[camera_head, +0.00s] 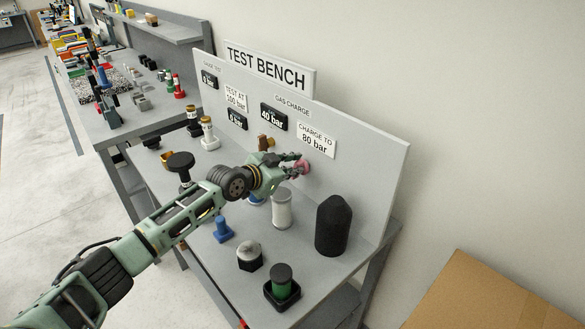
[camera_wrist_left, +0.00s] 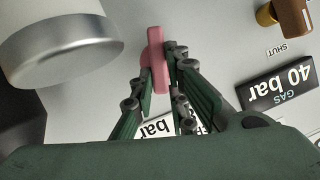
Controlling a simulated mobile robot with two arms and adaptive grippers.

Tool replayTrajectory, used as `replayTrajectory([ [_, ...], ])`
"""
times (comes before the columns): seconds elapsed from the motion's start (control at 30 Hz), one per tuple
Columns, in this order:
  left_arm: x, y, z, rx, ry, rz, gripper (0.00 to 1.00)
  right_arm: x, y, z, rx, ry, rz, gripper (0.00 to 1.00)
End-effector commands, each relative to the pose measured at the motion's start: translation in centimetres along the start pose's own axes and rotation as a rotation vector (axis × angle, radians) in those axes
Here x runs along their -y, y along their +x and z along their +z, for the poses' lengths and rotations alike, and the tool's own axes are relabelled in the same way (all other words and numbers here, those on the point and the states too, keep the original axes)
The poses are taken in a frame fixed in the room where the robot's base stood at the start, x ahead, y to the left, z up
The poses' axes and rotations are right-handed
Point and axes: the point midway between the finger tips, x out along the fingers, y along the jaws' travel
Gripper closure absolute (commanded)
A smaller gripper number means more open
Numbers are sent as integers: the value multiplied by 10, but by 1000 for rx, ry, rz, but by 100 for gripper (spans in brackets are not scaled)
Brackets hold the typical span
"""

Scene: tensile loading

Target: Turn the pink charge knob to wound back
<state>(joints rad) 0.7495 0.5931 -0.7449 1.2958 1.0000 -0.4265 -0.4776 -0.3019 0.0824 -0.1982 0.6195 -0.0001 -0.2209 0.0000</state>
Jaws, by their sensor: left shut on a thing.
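The pink charge knob (camera_head: 302,166) sits on the upright panel of the test bench, below the "CHARGE TO 80 bar" sign (camera_head: 316,140). My left gripper (camera_head: 296,164) reaches it from the left and is shut on it. In the left wrist view the pink knob (camera_wrist_left: 157,60) stands between the two fingertips (camera_wrist_left: 160,72). The gas display (camera_head: 273,117) reads 40 bar, and it also shows in the wrist view (camera_wrist_left: 280,88). My right gripper is not in view.
A white cylinder (camera_head: 282,208) and a black domed cylinder (camera_head: 333,225) stand on the bench near the gripper. A brown-gold fitting (camera_head: 265,143) is left of the knob. A green-and-black part (camera_head: 282,287) stands in front. A cardboard box (camera_head: 490,295) is at lower right.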

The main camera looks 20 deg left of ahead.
Motion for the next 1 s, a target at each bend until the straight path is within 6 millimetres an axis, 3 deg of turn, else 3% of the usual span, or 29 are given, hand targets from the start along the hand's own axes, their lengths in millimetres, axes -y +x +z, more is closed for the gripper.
replayTrajectory([
  [0.37, -3, 0, -1, 1, 77, -30, 100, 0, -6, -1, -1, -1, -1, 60],
  [0.63, -9, 1, 1, 0, 253, -103, 100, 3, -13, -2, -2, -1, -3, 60],
  [1.0, -14, 2, 5, -1, 479, -198, 100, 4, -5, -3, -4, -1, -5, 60],
])
